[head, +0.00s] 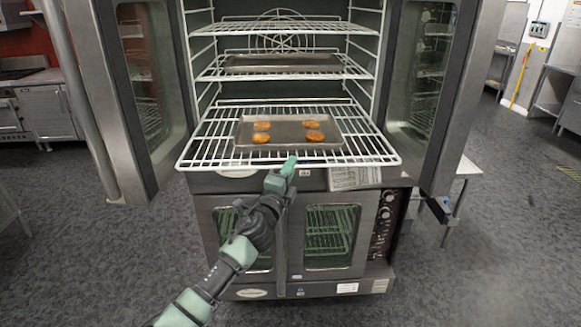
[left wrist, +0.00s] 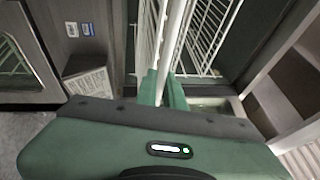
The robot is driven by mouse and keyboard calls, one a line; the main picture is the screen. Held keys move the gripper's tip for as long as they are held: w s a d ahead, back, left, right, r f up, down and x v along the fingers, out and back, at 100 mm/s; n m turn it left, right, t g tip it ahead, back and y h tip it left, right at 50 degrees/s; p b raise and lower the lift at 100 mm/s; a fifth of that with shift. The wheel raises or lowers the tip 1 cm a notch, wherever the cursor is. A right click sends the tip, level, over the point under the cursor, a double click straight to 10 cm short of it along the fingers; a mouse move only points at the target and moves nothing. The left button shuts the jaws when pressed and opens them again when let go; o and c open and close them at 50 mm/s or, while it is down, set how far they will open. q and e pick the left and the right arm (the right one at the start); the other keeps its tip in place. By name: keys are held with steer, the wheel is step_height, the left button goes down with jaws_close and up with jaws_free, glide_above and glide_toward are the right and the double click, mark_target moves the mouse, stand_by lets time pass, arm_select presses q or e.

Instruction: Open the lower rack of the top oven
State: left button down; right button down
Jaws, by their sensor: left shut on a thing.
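The top oven stands with both doors open, the left door (head: 140,80) and the right door (head: 425,80) swung out to the sides. Its lower rack (head: 200,140) is slid out toward me, past the oven's front edge. A baking tray (head: 330,151) with several brown round pieces of food (head: 262,138) lies on that rack. My left gripper (head: 289,166) is at the middle of the rack's front edge. In the left wrist view its green fingers (left wrist: 162,88) are shut around a white rack bar (left wrist: 176,45). My right gripper is not in view.
Two higher racks (head: 280,28) are inside the oven, one with a dark tray (head: 285,62). A lower oven (head: 328,240) with shut glass doors is underneath. A metal table (head: 455,190) is at right. Grey floor (head: 500,240) is open on both sides.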

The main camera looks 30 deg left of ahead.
arm_select(q)
steer(key=c, duration=1.5)
jaws_free()
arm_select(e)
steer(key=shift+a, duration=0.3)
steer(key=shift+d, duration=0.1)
